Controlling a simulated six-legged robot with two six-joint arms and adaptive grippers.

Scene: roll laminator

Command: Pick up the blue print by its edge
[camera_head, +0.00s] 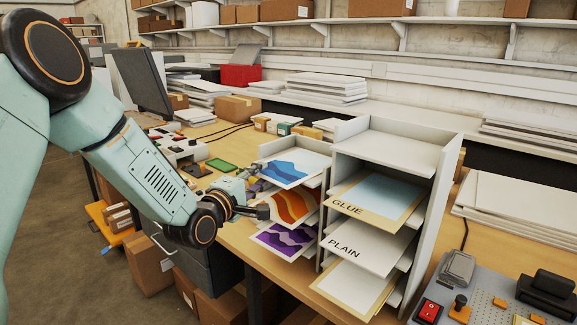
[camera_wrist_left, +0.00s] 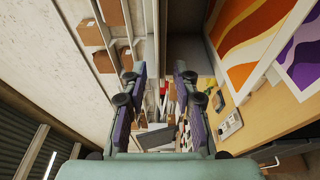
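The blue print (camera_head: 291,169) lies on the top shelf of the left sorter, with its front edge hanging over the shelf's front. An orange print (camera_head: 291,207) and a purple print (camera_head: 284,240) lie on the shelves below it. My left gripper (camera_head: 258,194) is in front of the sorter, just left of the blue and orange prints and slightly below the blue print's edge. In the left wrist view its two fingers (camera_wrist_left: 158,78) are spread with nothing seen between them. The orange print (camera_wrist_left: 245,35) shows there right of the fingers; I cannot make out the blue print there.
A taller sorter (camera_head: 436,205) with shelves marked GLUE and PLAIN stands right of the prints. A control panel with a red switch (camera_head: 429,311) is at the lower right. A green board (camera_head: 221,165) and a monitor (camera_head: 142,80) are on the bench (camera_head: 240,235).

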